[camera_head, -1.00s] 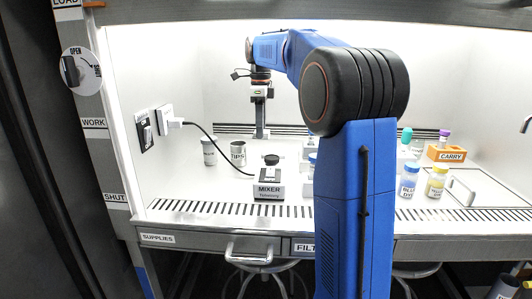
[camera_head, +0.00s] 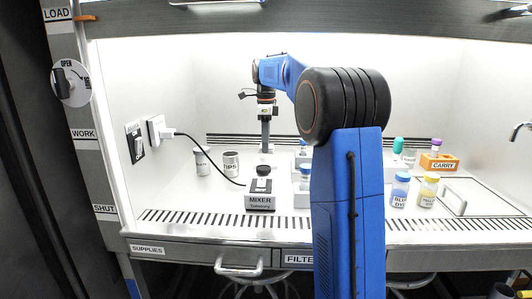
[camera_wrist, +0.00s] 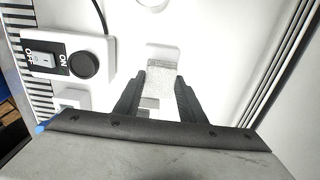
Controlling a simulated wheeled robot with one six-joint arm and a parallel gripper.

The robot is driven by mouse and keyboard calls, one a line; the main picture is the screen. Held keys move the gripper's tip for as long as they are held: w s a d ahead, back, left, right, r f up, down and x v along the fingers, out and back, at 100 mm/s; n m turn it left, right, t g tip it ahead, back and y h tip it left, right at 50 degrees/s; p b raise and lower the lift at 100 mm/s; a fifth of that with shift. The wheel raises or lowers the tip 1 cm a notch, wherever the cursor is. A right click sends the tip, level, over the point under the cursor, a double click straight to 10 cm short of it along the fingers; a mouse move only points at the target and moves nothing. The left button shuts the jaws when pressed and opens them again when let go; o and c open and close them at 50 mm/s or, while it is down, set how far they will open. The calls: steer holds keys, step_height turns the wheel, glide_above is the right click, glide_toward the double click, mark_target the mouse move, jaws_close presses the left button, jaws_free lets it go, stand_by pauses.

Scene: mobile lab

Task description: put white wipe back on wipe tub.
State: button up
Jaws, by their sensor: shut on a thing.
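My gripper (camera_head: 266,150) points down over the back part of the white work surface, behind the mixer. In the wrist view my gripper (camera_wrist: 160,76) is shut on a pale, textured strip, which looks like the white wipe (camera_wrist: 157,92). The wipe lies between the two dark fingers. In the head view it is too small to make out. A white cylinder (camera_head: 202,162) stands at the left of the bench, left of my gripper. It may be the wipe tub, but I cannot read its label.
The mixer (camera_head: 260,203) stands in front of my gripper. A tips cup (camera_head: 231,164) and a black cable are to the left. Blue dye (camera_head: 399,190) and yellow dye (camera_head: 428,190) bottles and an orange carry box (camera_head: 439,162) are to the right. My arm hides part of the bench.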

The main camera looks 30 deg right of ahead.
steer(key=shift+f, duration=1.85)
steer(key=shift+f, duration=0.15)
steer(key=o, duration=0.9)
step_height(320, 180, up, 12)
steer(key=shift+r, duration=0.15)
